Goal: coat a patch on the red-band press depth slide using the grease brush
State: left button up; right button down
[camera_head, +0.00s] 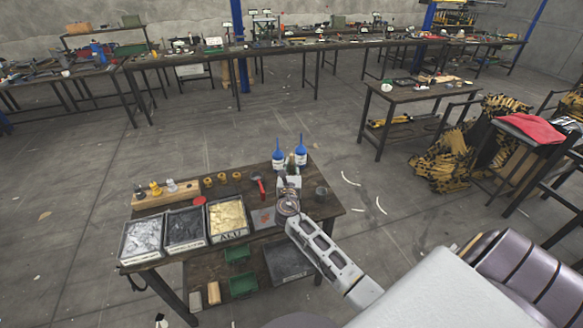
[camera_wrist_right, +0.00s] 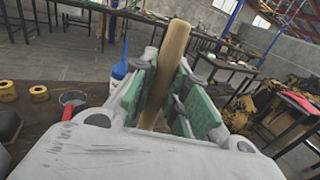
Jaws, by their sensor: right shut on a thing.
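My right gripper (camera_head: 289,183) is over the right part of the near workbench (camera_head: 331,206). In the right wrist view its green-padded fingers (camera_wrist_right: 165,85) are shut on a wooden handle (camera_wrist_right: 175,50), which looks like the grease brush. The handle stands tilted between the pads; its bristles cannot be made out. In the head view the brush is too small to tell from the gripper. I cannot make out a red-band press or its depth slide in either view. My left gripper is not in view.
Blue-capped bottles (camera_head: 278,160) stand behind the gripper, with a dark cup (camera_head: 321,193) to its right. A red-handled tool (camera_head: 258,187) lies to its left. A long bench (camera_head: 350,41) crosses the back; open floor lies between.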

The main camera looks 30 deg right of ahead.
aim_at(291, 159)
jog(key=shift+r+p, duration=0.95)
jog(key=shift+r, duration=1.15)
jog(key=shift+w+a, duration=0.1)
jog(key=a+r+n+t+y, duration=0.3)
jog(key=a+r+n+y, duration=0.3)
jog(key=a+r+y, duration=0.5)
jog(key=s+a+f+b, duration=0.2)
jog(key=s+f, duration=0.3)
jog(key=f, duration=0.3)
jog(key=s+a+f+n+b, duration=0.1)
jog(key=s+a+f+b, duration=0.1)
jog(key=s+a+f, duration=0.3)
notch_tip(291, 159, down, 3)
jog(key=shift+s+f, duration=0.1)
jog(key=shift+s, duration=0.3)
jog(key=shift+w+a+r, duration=0.1)
jog(key=shift+r, duration=0.1)
